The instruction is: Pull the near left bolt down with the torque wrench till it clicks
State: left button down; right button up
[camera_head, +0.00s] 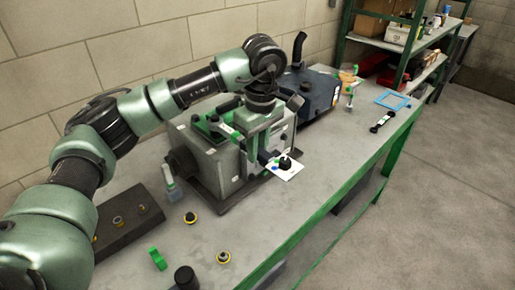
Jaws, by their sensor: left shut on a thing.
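The grey engine block (222,165) stands on the workbench at the middle. My left gripper (262,158) reaches down over its near right side, fingers pointing down. It is shut on what looks like the torque wrench (222,128), a long tool with green parts and a pale label lying across the block's top. The gripper hides part of the tool and its head. The near left bolt cannot be made out behind the arm and tool. My right gripper is not in view.
A white card (292,174) with a black part is beside the block. A dark tray (140,228), a green part (158,259) and yellow-ringed parts (223,257) lie at the near left. A dark engine part (312,98) stands behind. The bench's right stretch is mostly clear.

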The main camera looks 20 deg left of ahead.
pick_arm(q)
jog(key=shift+s+a+f, duration=0.1)
jog(key=shift+s+f, duration=0.05)
jog(key=shift+s, duration=0.2)
dwell(0.5)
jog(key=shift+s+a+b, duration=0.1)
jog(key=shift+b, duration=0.2)
jog(key=shift+s+a, duration=0.15)
jog(key=shift+s, duration=0.2)
jog(key=shift+s+a+m+b, duration=0.1)
jog(key=shift+m+b, duration=0.2)
jog(key=shift+b, duration=0.05)
jog(key=shift+s+a, duration=0.15)
jog(key=shift+s, duration=0.15)
jog(key=shift+m, duration=0.3)
jog(key=shift+s+a+b, duration=0.3)
jog(key=shift+s+b, duration=0.05)
jog(key=shift+b, duration=0.05)
